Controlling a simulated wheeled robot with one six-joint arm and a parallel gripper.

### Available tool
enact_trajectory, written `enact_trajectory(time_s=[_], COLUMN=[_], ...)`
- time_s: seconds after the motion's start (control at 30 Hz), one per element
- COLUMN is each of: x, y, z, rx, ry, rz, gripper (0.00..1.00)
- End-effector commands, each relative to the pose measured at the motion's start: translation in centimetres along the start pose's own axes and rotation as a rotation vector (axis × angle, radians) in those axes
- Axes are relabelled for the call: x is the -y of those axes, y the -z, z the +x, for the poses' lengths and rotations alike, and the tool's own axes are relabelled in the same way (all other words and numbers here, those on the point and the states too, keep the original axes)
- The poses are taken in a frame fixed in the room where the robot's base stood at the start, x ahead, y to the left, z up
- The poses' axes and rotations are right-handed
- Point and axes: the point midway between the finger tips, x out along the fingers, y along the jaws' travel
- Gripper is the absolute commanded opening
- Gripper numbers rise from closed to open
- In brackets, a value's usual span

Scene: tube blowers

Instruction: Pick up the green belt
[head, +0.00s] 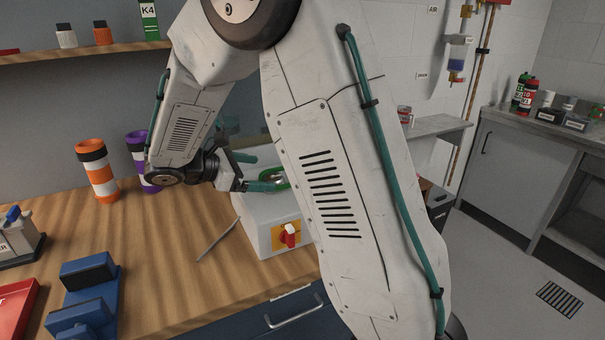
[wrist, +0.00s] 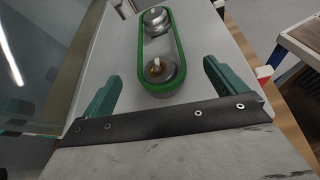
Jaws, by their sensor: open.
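The green belt (wrist: 143,67) is looped around two metal pulleys on the pale top of a machine. The far pulley (wrist: 156,20) and the near pulley (wrist: 158,68) both show in the wrist view. In the head view a small part of the green belt (head: 284,181) shows beside my arm, on the white machine (head: 254,219). My gripper (wrist: 160,85) is open and empty, with its teal fingers apart on either side of the near end of the belt. The fingers look clear of the belt; their height above it is hard to tell. My arm hides much of the machine in the head view.
The machine has a red switch on a yellow plate (head: 287,236). A thin rod (head: 217,241) lies on the wooden bench beside it. An orange-and-white cylinder (head: 97,171) and a purple one (head: 137,150) stand behind. Blue blocks (head: 85,290) sit at the front left.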

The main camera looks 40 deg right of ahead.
Motion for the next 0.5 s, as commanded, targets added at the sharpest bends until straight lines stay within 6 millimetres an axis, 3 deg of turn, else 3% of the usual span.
enact_trajectory(time_s=[0.37, 0.5], x=[-0.1, -0.1], y=[0.1, 0.1], z=[3.7, 5.9], rx=[0.004, 0.004], ry=[0.000, 0.002], rz=[-0.004, -0.005], gripper=[0.96, 0.96])
